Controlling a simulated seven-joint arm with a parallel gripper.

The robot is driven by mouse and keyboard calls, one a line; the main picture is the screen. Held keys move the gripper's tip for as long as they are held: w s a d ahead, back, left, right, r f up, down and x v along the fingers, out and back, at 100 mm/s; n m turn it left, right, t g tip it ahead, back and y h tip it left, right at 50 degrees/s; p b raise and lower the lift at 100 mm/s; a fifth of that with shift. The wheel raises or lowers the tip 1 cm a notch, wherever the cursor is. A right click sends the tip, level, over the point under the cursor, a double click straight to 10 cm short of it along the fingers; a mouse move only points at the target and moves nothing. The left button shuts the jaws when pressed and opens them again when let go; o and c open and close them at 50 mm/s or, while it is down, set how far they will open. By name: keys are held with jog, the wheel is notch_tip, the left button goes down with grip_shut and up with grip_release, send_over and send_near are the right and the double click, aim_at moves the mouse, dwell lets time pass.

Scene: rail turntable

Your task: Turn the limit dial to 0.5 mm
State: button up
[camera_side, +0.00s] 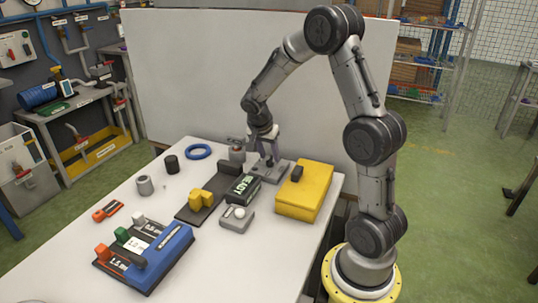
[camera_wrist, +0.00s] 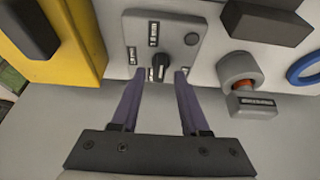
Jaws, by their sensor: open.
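The limit dial is a small black knob (camera_wrist: 159,62) with a pale pointer mark, on a grey panel (camera_wrist: 172,22) with small labels around the knob. The label text is too small to read, so I cannot tell the setting. My gripper (camera_wrist: 161,73) is open, with its two purple fingers at the left and right of the knob and a gap visible on each side. In the side view my gripper (camera_side: 268,163) points down over the grey panel (camera_side: 284,168), and its fingers largely hide the knob there.
A yellow box (camera_side: 305,196) with a black handle stands right of the panel. A black box reading READY (camera_side: 242,188) is in front. A grey cylinder with a tag (camera_side: 237,152) and a blue ring (camera_side: 198,152) lie to the left.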

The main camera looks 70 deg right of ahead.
jog(key=shift+d+f, duration=0.1)
jog(key=shift+f, duration=0.2)
grip_shut()
